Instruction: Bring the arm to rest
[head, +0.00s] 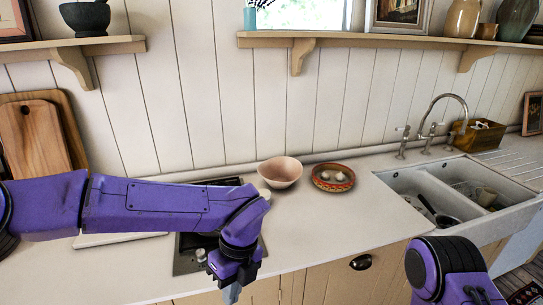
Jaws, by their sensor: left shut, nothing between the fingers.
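My left arm reaches in from the left across the counter (330,235), bent down at the wrist. My left gripper (230,294) points down near the counter's front edge, in front of the dark hob (190,262). Its fingers are shut and nothing shows between them; the tips sit close to the bottom of the picture. Part of my right arm shows at the bottom right, in front of the cabinets. My right gripper is out of view.
A pink bowl (280,173) and a patterned dish (333,178) with small pale items stand right of my left wrist. A double white sink (462,190) with dishes is at the right. Wooden boards (38,138) lean at the left. The counter between dish and front edge is clear.

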